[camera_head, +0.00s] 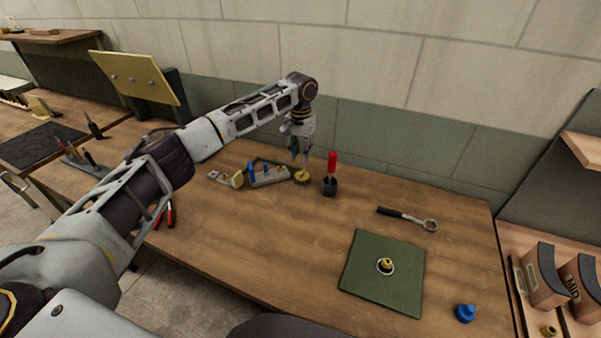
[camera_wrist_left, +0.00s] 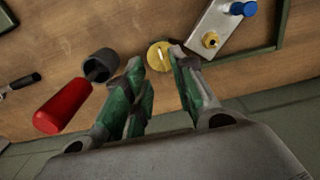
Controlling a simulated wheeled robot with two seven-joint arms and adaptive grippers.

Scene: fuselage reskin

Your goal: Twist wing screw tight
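A round brass piece with a raised bar across its top (camera_head: 302,176), which looks like the wing screw, sits at the back of the wooden table. It also shows in the left wrist view (camera_wrist_left: 159,56). My left gripper (camera_head: 301,157) points down above it. In the left wrist view my left gripper's green-padded fingers (camera_wrist_left: 156,60) are apart, with the brass piece just beyond the gap between their tips. Nothing shows held between them. Whether a finger touches the piece cannot be told. My right gripper is not in view.
A red-handled tool (camera_head: 332,160) stands in a dark cup close right of the brass piece. A tray (camera_head: 272,181) with blue-topped parts is close left. A green mat (camera_head: 382,293) with a brass fitting, a wrench (camera_head: 407,217) and a blue knob (camera_head: 465,313) lie nearer. The front middle is clear.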

